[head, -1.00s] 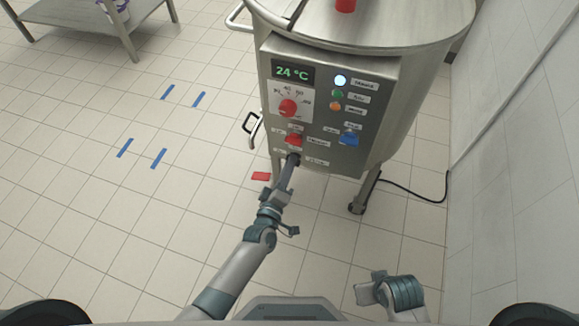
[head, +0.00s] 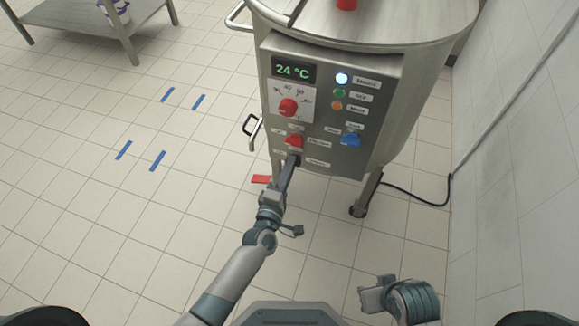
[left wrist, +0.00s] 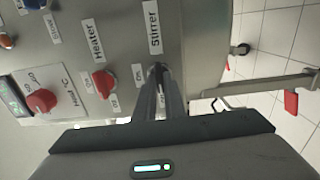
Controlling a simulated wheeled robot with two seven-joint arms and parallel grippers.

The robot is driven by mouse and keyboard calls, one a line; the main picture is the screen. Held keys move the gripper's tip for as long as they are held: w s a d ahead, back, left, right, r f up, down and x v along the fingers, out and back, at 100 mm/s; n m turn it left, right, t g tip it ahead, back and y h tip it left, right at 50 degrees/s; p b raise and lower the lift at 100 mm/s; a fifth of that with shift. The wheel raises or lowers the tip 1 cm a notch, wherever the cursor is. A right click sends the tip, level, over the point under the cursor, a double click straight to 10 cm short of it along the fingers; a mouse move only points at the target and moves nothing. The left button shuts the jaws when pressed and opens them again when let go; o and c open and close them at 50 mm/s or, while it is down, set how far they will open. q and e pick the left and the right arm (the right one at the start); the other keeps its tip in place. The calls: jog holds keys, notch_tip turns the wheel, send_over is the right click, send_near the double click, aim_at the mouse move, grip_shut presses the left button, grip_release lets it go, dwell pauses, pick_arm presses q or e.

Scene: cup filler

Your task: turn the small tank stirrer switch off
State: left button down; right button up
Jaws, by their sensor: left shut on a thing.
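The small steel tank (head: 425,75) stands ahead with a control panel on its front. The stirrer switch (left wrist: 158,67) is a small dark switch at the panel's bottom, beside the "Stirrer" label (left wrist: 155,33) in the left wrist view. My left gripper (head: 294,160) reaches up to the panel and is shut on this switch. The fingers cover most of it, so its setting cannot be read. My right gripper (head: 372,298) is folded low at the right, away from the panel; its fingers do not show clearly.
The red heater switch (head: 294,141) sits just above my left fingers, with the red temperature knob (head: 288,107) higher up. A blue switch (head: 350,138) is to the right. A black cable (head: 415,197) lies on the floor near the wall.

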pick_arm(q)
jog(key=c, duration=1.8)
grip_release()
jog(key=shift+c, duration=0.2)
jog(key=shift+s, duration=0.1)
jog(key=v, duration=1.7)
jog(key=shift+s, duration=0.1)
